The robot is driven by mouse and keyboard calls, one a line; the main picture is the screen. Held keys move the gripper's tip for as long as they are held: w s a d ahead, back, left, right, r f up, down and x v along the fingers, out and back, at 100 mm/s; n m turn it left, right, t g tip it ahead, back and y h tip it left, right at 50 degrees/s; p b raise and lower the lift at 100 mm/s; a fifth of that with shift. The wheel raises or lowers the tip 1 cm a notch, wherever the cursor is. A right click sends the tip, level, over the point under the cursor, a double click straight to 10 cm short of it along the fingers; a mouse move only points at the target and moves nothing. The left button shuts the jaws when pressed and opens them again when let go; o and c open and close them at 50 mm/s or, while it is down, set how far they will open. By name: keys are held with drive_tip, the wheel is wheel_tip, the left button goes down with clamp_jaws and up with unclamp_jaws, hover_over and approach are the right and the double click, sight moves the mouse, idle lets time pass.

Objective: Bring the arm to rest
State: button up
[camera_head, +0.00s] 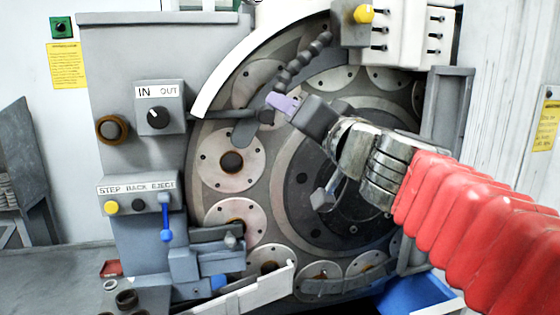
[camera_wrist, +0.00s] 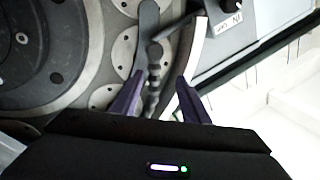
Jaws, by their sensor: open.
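My gripper (camera_head: 284,103) is in front of the upper part of the ring grinder's large round disc (camera_head: 300,225). Its purple fingers point up and left in the head view. In the wrist view, my gripper (camera_wrist: 160,76) shows two purple fingers spread apart with a gap between them. A dark segmented hose (camera_wrist: 153,76) shows in that gap, and I cannot tell how far behind the fingers it is. No held part is visible. My arm, in a red ribbed sleeve, reaches in from the lower right of the head view.
The grey control housing (camera_head: 112,70) stands left, with an IN/OUT knob box (camera_head: 159,118) and a STEP BACK EJECT panel (camera_head: 137,197) with a blue lever (camera_head: 166,222). The segmented hose (camera_head: 300,62) hangs close to my gripper. A white curved guard (camera_head: 232,68) edges the disc.

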drive_tip(key=s+a+f+n+g+h, duration=0.1)
drive_tip(key=s+f+g, duration=0.35)
drive_tip(key=f, duration=0.75)
drive_tip(key=s+a+f+n+g, duration=0.1)
drive_tip(key=s+f+g, duration=0.35)
drive_tip(key=f, duration=0.65)
drive_tip(key=s+d+f+g+h, duration=0.2)
drive_tip(key=s+d+f+h, duration=0.5)
drive_tip(key=s+d+f, duration=0.6)
wheel_tip(320, 180, down, 3)
drive_tip(key=shift+s+d+f+g, duration=0.1)
drive_tip(key=shift+s+d+g, duration=0.15)
drive_tip(key=shift+d, duration=0.95)
drive_tip(key=shift+w, duration=0.1)
drive_tip(key=shift+c, duration=0.2)
